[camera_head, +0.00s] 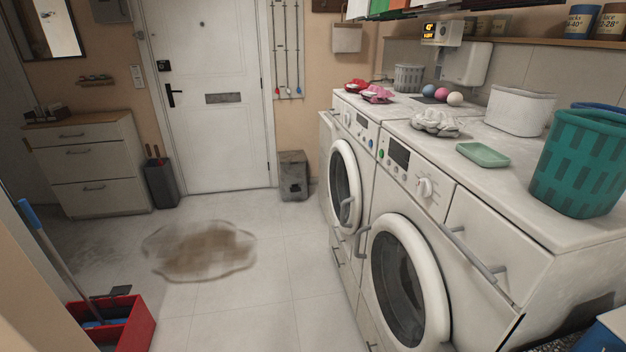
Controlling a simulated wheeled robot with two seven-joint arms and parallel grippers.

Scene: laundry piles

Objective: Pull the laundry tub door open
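Two white front-loading machines stand side by side on the right. The near machine has a round door (440,282) with a white ring and dark glass, which looks shut. The far machine has a similar round door (333,168), also apparently shut. To the right of the near round door is a flat white front panel (497,228) with a slanted bar handle (476,254); it looks shut. I cannot tell for certain which of these is the laundry tub door. Neither of my grippers is in view.
A brown puddle (203,250) lies on the tiled floor, which is otherwise open before the machines. A red bucket (131,318) stands at lower left. A teal basket (580,165), green dish (483,154) and cloths (436,122) lie on top. The white entry door (208,60) is shut.

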